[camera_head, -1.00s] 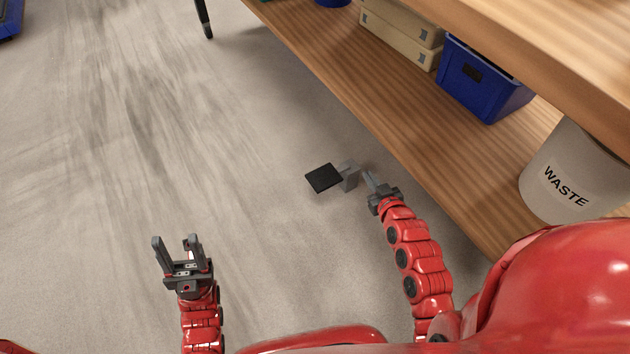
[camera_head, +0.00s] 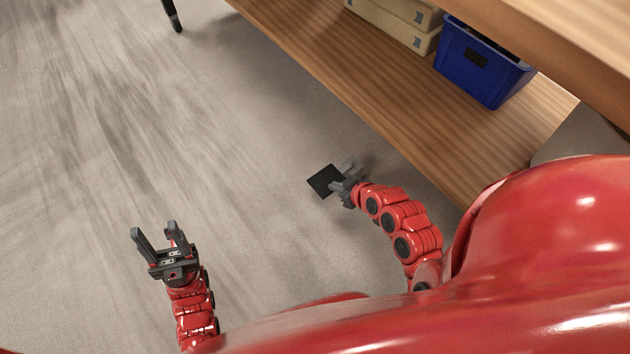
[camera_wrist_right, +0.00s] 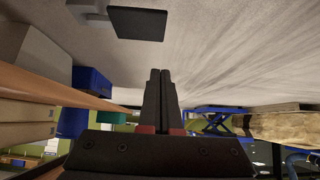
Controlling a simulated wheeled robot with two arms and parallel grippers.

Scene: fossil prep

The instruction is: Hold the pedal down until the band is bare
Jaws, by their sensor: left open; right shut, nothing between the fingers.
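The pedal has a flat black plate (camera_head: 324,180) joined to a grey block (camera_head: 349,167), low over the floor in the head view. In the right wrist view the black plate (camera_wrist_right: 137,23) is at the top, beyond and apart from the fingertips in the picture. My right gripper (camera_head: 337,187) is shut and empty, at the plate's right edge in the head view; I cannot tell whether it touches. My left gripper (camera_head: 153,229) is open and empty over the floor at the left. The band is not visible to me.
A wooden shelf (camera_head: 400,125) runs diagonally on the right, close to the pedal. It carries a blue bin (camera_head: 482,68) and beige boxes (camera_head: 400,22). The grey floor (camera_head: 120,120) left of the pedal is clear. A dark table leg (camera_head: 172,14) stands at the top.

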